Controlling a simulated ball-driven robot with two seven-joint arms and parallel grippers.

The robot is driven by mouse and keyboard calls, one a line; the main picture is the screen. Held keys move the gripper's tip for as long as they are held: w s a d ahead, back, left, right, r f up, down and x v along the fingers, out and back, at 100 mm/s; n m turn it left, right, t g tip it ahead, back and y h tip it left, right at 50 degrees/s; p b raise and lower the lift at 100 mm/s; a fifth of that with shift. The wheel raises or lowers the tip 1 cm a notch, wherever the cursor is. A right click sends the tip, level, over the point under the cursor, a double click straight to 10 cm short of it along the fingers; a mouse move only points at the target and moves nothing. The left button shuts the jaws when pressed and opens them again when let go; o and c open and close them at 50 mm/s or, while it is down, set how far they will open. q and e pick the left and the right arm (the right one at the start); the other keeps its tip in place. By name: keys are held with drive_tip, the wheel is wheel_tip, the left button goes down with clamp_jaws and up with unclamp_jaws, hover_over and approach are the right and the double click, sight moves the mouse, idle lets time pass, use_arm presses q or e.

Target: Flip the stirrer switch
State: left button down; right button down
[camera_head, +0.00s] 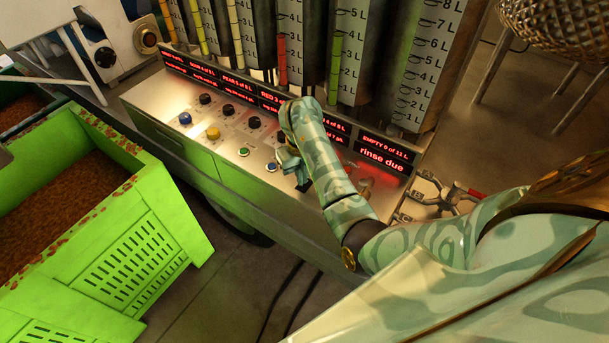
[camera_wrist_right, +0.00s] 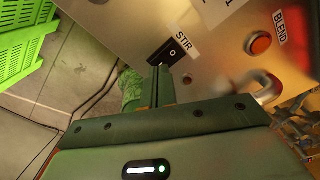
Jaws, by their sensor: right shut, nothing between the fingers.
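The stirrer switch (camera_wrist_right: 168,54) is a black rocker marked "O", beside a white "STIR" label (camera_wrist_right: 184,41) on the metal panel, in the right wrist view. My right gripper (camera_wrist_right: 162,82) is shut and empty, its fingertips right at the lower edge of the switch. I cannot tell whether they touch it. The fingers hide part of the switch. In the head view my right gripper (camera_head: 289,160) is low over the front part of the sloped panel (camera_head: 230,170), and my forearm covers part of the panel. My left gripper is not in view.
A red button (camera_wrist_right: 260,44) labelled "BLEND" and a bent metal handle (camera_wrist_right: 268,87) are nearby. Blue (camera_head: 185,118), yellow (camera_head: 213,133) and green (camera_head: 243,152) buttons and black knobs line the panel. Tall graduated tubes stand behind red displays (camera_head: 382,155). A green crate (camera_head: 140,240) stands at left.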

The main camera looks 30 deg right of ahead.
drive_tip(key=shift+f+b, duration=0.75)
drive_tip(key=shift+f, duration=0.25)
idle(0.3)
drive_tip(key=shift+s, duration=0.1)
wheel_tip(320, 180, up, 7)
drive_tip(key=p, duration=0.7)
drive_tip(key=shift+r, duration=0.15)
